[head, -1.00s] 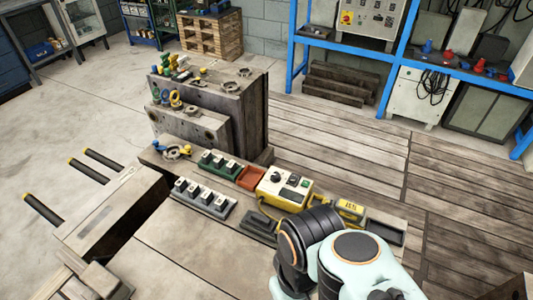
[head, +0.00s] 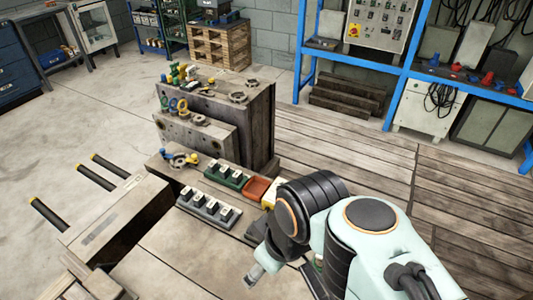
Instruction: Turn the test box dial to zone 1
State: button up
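The test box (head: 270,192) shows only as a sliver of its pale top and yellow side, at the right end of the row on the bench. My arm covers the rest, so the dial and its setting are hidden. My arm's dark joint and pale green links fill the lower middle and right. A small metallic end piece pokes out at the lower left of the arm; I cannot tell what part it is. No gripper fingers can be made out.
Left of the box are a red-brown tray (head: 256,189), a green block with several switches (head: 227,175) and a grey one (head: 208,207). A tall mould block (head: 258,120) stands behind. Black-handled bars (head: 108,167) jut out left. The bench front (head: 185,245) is bare.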

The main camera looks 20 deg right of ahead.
jog(key=w+r+n+t, duration=0.2)
jog(key=w+r+n, duration=0.3)
jog(key=w, duration=1)
jog(key=m+g+y, duration=0.2)
send_over(282, 186)
jog(key=s+d, duration=0.2)
notch_tip(282, 186, down, 24)
jog(key=shift+s+r, duration=0.1)
jog(key=shift+r, duration=0.15)
jog(key=x, duration=0.5)
jog(key=shift+d, duration=0.1)
jog(key=shift+w+f, duration=0.3)
jog(key=shift+f, duration=0.15)
grip_shut()
